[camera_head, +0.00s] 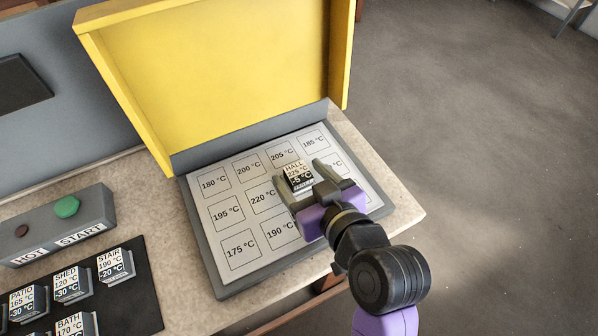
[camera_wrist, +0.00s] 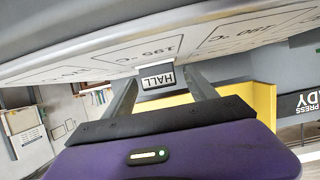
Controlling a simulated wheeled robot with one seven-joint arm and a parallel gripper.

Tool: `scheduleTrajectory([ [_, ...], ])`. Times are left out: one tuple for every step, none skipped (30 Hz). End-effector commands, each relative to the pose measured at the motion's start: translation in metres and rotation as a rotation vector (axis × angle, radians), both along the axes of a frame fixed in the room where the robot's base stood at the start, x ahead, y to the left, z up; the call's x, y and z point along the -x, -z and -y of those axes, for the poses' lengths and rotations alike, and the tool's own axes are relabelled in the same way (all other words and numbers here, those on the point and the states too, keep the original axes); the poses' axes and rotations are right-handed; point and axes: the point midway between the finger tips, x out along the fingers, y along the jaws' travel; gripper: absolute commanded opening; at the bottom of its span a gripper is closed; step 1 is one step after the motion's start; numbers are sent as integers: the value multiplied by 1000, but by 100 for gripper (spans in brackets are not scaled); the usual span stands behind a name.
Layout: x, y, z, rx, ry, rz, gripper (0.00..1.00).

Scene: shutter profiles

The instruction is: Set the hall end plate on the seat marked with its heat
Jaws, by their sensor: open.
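The hall end plate (camera_head: 298,178) is a small dark block with a white label reading HALL and -5 °C; its upper temperature line is too small to read surely. It lies at the third place of the middle row on the seat sheet (camera_head: 228,239), right of the 220 °C seat (camera_head: 263,199), and hides the mark under it. My gripper (camera_head: 299,172) is open, its fingers on either side of the plate. The wrist view also shows the plate (camera_wrist: 157,78) between the fingers, close to the sheet. I cannot tell whether the fingers touch it.
A raised yellow lid (camera_head: 220,75) stands behind the seats. A grey box with HOT and START labels (camera_head: 60,225) is at left. Several other labelled plates, such as STAIR (camera_head: 115,265), stand on a black mat (camera_head: 135,305). My gripper hides some seats at right.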

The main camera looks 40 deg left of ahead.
Motion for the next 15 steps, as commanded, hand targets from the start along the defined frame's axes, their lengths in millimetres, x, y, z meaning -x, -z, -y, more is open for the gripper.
scheduleTrajectory([
  [3,-2,8,0,4,-1,66],
  [4,-5,13,-1,4,1,66],
  [8,-8,20,0,4,1,66],
  [9,-10,26,-1,4,0,66],
  [12,-13,32,-1,4,0,66],
  [15,-16,39,-1,4,0,66],
  [18,-18,44,0,4,1,66],
  [20,-21,49,0,4,2,66],
  [22,-24,56,-1,4,1,66],
  [24,-27,61,0,4,2,66],
  [26,-28,66,1,4,1,66],
  [29,-31,71,1,3,2,66],
  [30,-33,75,0,3,1,66],
  [32,-34,78,0,3,1,66],
  [33,-36,82,0,2,1,66],
])
